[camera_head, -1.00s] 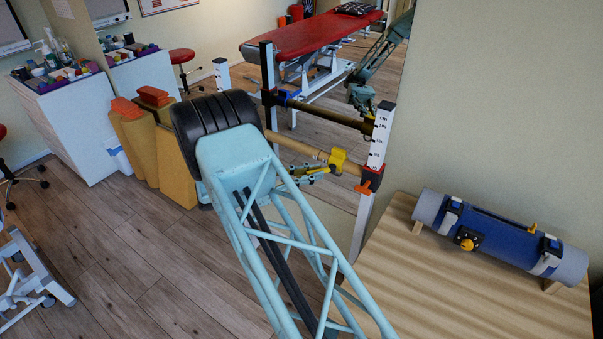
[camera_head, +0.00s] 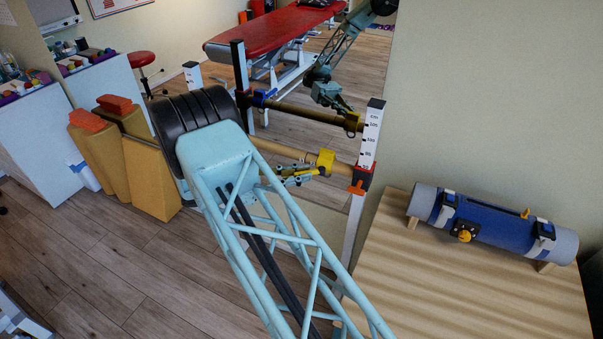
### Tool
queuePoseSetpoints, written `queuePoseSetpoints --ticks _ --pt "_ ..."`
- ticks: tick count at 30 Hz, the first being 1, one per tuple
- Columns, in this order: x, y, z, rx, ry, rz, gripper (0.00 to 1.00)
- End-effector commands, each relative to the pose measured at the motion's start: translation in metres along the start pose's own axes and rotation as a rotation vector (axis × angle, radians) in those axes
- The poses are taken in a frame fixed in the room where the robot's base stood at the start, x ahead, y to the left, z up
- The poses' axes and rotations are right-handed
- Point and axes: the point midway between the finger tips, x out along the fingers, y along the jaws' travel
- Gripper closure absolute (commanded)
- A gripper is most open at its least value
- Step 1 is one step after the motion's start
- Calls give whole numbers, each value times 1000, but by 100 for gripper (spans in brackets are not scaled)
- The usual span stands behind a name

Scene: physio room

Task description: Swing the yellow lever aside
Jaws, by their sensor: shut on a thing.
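A yellow clamp (camera_head: 326,161) sits on a pale wooden bar (camera_head: 283,150) close to the bar's right-hand post. A thin yellow lever (camera_head: 306,174) reaches left from the clamp. My gripper (camera_head: 299,177) is at this lever, just left of the clamp, with its jaws shut on it. The fingers and lever are small and overlap here, so the exact grip is hard to make out. My pale blue lattice arm comes up from the bottom and hides the left part of the bar.
A white graduated post (camera_head: 370,140) with an orange clip (camera_head: 358,187) holds the bar's right end. A mirror behind reflects the bar and my arm. A wooden table (camera_head: 450,290) with a blue roll (camera_head: 490,225) stands right. Yellow wedges (camera_head: 150,178) stand left.

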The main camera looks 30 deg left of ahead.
Motion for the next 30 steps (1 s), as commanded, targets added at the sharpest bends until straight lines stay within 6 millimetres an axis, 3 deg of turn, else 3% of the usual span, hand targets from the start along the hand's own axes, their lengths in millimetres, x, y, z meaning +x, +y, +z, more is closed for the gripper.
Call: queuePoseSetpoints --ticks 8,9,13,30 --pt "0 0 0 1 -1 0 100" --pt "0 0 0 1 -1 0 88" --pt "0 0 0 1 0 0 76" --pt "-9 0 0 1 0 1 76"
